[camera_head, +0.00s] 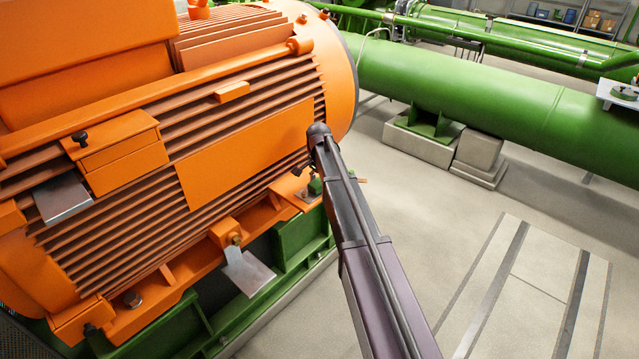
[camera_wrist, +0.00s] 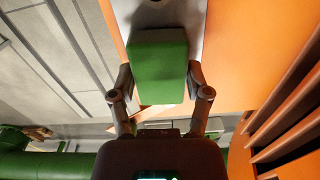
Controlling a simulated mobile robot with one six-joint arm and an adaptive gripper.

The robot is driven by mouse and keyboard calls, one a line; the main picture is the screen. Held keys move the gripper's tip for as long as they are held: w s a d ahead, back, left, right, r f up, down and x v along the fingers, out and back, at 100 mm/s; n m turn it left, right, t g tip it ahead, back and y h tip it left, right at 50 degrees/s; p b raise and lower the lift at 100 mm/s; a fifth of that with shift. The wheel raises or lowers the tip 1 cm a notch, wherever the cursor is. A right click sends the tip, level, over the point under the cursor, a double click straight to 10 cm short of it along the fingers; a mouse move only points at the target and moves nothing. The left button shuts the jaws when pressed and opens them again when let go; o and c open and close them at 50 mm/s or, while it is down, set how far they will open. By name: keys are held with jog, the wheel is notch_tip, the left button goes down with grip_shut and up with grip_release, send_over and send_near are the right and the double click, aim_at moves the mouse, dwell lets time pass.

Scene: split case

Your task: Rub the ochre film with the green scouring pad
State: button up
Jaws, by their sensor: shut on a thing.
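The green scouring pad (camera_wrist: 158,62) is between the fingers of my gripper (camera_wrist: 160,78), which is shut on it, in the wrist view. Beyond the pad is a pale grey metal plate (camera_wrist: 190,22) on orange metalwork; I cannot tell if the pad touches it. In the head view the green pad (camera_head: 315,187) shows small beside the orange motor's lower right end, with my gripper mostly hidden behind my arm. I cannot make out the ochre film in either view.
The large ribbed orange motor (camera_head: 250,150) fills the left. Other bare metal plates (camera_head: 62,198) and (camera_head: 247,272) stick out from it. A green pipe (camera_head: 480,85) runs behind on concrete blocks. The floor (camera_head: 440,220) to the right is clear.

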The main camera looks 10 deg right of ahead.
jog(key=shift+w+a+f, duration=0.1)
jog(key=shift+w+a, duration=1)
jog(key=shift+w, duration=0.3)
jog(key=shift+s+d, duration=0.1)
jog(key=shift+s+d, duration=0.5)
jog(key=shift+s, duration=0.2)
jog(key=shift+s+d, duration=0.45)
jog(key=shift+s, duration=0.25)
jog(key=shift+s+d, duration=0.1)
jog(key=shift+s, duration=0.05)
jog(key=shift+s+d, duration=0.95)
jog(key=shift+s, duration=0.25)
